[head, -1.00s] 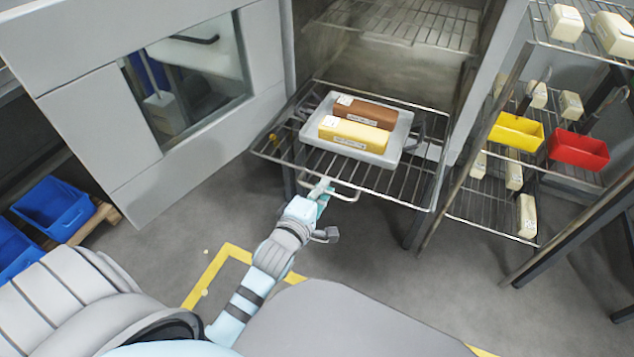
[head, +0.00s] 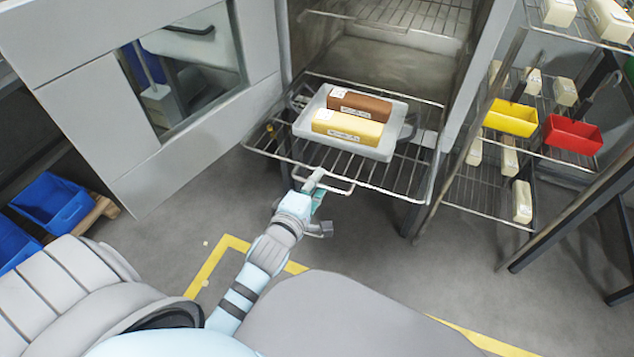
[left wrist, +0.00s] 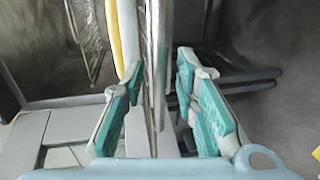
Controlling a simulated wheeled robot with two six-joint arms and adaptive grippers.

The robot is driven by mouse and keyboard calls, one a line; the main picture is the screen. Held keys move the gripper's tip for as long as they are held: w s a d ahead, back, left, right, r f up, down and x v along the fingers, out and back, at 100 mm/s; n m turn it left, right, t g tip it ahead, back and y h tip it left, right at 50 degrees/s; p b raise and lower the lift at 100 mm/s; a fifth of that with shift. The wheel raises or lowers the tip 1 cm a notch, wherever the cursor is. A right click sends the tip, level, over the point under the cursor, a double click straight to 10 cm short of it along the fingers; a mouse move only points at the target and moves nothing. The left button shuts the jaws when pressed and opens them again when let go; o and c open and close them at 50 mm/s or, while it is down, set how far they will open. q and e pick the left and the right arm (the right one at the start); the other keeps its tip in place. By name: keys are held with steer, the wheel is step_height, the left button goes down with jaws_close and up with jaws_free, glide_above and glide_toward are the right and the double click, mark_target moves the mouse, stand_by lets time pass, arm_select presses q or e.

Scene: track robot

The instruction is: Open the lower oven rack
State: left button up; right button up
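The lower oven rack (head: 392,183), a wire shelf with a front handle loop (head: 335,190), sticks well out of the oven (head: 405,60). It carries a grey tray (head: 383,152) with a brown loaf-like block (head: 360,103) and a yellow one (head: 346,127). My left gripper (head: 314,183) is at the left part of the handle. In the left wrist view my left gripper (left wrist: 160,85) has its teal fingers apart, with metal bars (left wrist: 156,50) passing between them. Whether a finger touches the bar is unclear. My right gripper is out of view.
The oven door (head: 150,180) stands open at the left. An upper rack (head: 410,18) is inside the oven. Shelving at the right holds a yellow bin (head: 511,118) and a red bin (head: 572,135). Blue crates (head: 52,203) sit at far left. Floor below the rack is clear.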

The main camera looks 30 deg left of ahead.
arm_select(q)
steer(key=shift+s, duration=0.1)
steer(key=v, duration=1.1)
steer(key=shift+s, duration=0.4)
steer(key=shift+r, duration=0.1)
